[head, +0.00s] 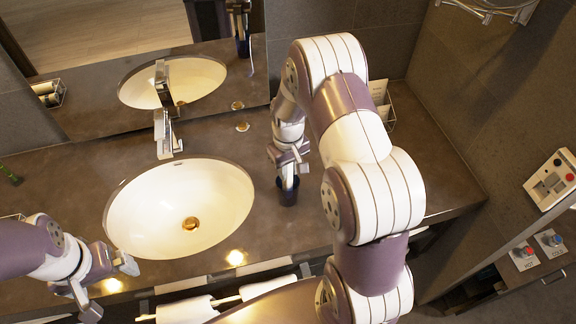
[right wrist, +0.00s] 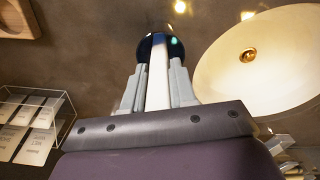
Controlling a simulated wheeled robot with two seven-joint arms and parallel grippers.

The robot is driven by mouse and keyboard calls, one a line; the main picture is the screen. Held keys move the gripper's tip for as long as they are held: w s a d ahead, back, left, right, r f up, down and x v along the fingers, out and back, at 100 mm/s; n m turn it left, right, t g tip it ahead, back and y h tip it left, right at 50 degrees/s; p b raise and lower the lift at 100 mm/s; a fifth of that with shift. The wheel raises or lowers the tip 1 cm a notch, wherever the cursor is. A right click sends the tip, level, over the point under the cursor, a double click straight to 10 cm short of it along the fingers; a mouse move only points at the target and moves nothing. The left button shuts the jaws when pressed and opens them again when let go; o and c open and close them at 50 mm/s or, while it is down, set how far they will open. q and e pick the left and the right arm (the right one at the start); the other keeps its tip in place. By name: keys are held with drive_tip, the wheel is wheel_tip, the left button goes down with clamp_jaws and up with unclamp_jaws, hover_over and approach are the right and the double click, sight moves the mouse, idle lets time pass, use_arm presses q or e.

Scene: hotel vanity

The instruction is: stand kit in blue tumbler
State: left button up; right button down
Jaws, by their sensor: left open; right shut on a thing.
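The blue tumbler (head: 288,193) is very dark and stands upright on the counter, right of the sink. My right gripper (head: 288,164) is just above it, shut on the kit (head: 288,179), a slim white piece. In the right wrist view the kit (right wrist: 158,75) runs between the fingers (right wrist: 157,92), and its far end overlaps the dark tumbler (right wrist: 174,47). The kit's lower end is at the tumbler's mouth; I cannot tell how deep it sits. My left gripper (head: 106,286) is open and empty near the counter's front left edge.
The sink (head: 150,215) with its faucet (head: 164,135) lies left of the tumbler. A clear holder with cards (right wrist: 32,122) stands on the counter, partly behind my right arm in the head view. A green item (head: 10,174) lies far left. Towels (head: 187,309) hang at the front.

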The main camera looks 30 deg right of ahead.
drive_tip(key=shift+w, duration=0.1)
drive_tip(key=c, duration=0.8)
unclamp_jaws()
wheel_tip(320, 180, up, 12)
drive_tip(key=b, duration=0.3)
drive_tip(key=shift+r, duration=0.3)
